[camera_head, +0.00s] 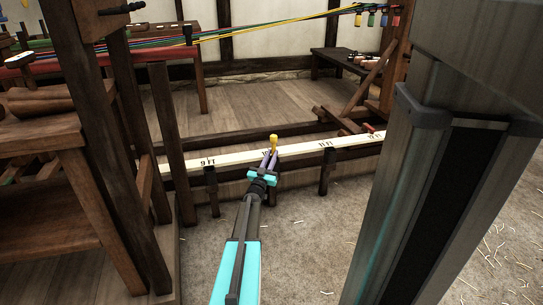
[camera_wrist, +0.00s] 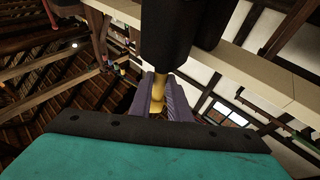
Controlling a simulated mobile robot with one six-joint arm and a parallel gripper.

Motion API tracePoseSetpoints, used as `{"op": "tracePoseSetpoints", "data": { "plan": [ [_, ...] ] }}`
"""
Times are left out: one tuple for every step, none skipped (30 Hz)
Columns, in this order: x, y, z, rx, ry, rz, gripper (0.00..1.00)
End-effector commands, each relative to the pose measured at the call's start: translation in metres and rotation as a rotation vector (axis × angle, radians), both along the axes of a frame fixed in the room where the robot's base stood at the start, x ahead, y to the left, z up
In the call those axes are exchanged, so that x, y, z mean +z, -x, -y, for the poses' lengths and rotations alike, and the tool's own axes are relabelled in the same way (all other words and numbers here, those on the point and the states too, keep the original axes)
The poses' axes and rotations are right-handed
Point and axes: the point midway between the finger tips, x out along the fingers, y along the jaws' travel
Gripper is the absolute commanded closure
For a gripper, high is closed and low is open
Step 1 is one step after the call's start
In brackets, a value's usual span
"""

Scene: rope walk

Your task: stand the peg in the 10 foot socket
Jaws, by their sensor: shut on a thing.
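The yellow peg (camera_head: 274,140) stands about upright at the white marked rail, beside the partly hidden 10 mark. My gripper (camera_head: 269,160) is shut on it, with purple fingers on either side. In the wrist view, the peg (camera_wrist: 158,90) shows between the fingers (camera_wrist: 164,98). Its shaft meets the edge of a dark block, which looks like the 10 foot socket (camera_wrist: 182,28). I cannot tell whether the peg's end is inside the socket or only lined up with it. In the head view my gripper hides that socket.
The white rail (camera_head: 235,157) carries similar dark sockets at 9 ft (camera_head: 211,182) and 11 ft (camera_head: 327,165). Wooden posts and a bench (camera_head: 35,135) stand at the left. A large post (camera_head: 425,150) fills the right.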

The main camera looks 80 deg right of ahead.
Motion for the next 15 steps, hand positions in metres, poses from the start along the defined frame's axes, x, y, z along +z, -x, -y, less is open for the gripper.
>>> {"op": "tracePoseSetpoints", "data": {
  "plan": [
    [-0.004,0.0,0.0,0.0,0.001,0.0,1.0],
    [-0.005,0.0,0.0,0.0,0.001,0.0,1.0],
    [-0.007,0.0,0.0,-0.001,0.001,0.0,1.0],
    [-0.009,0.0,0.0,-0.001,0.001,0.0,1.0],
    [-0.01,0.0,0.0,-0.001,0.002,0.0,1.0],
    [-0.012,0.0,0.0,-0.001,0.002,0.0,1.0],
    [-0.014,0.0,0.0,-0.001,0.002,-0.001,1.0],
    [-0.015,0.0,0.0,-0.001,0.002,-0.001,1.0],
    [-0.017,0.001,0.0,-0.001,0.002,-0.001,1.0],
    [-0.018,0.001,0.0,-0.001,0.002,-0.001,1.0],
    [-0.02,0.001,0.0,-0.001,0.002,-0.001,1.0],
    [-0.021,0.001,0.0,-0.001,0.002,-0.001,1.0],
    [-0.022,0.001,0.0,-0.001,0.001,-0.001,1.0],
    [-0.024,0.001,0.0,-0.001,0.001,-0.001,1.0],
    [-0.025,0.001,0.0,-0.001,0.0,-0.001,1.0]
  ]
}}
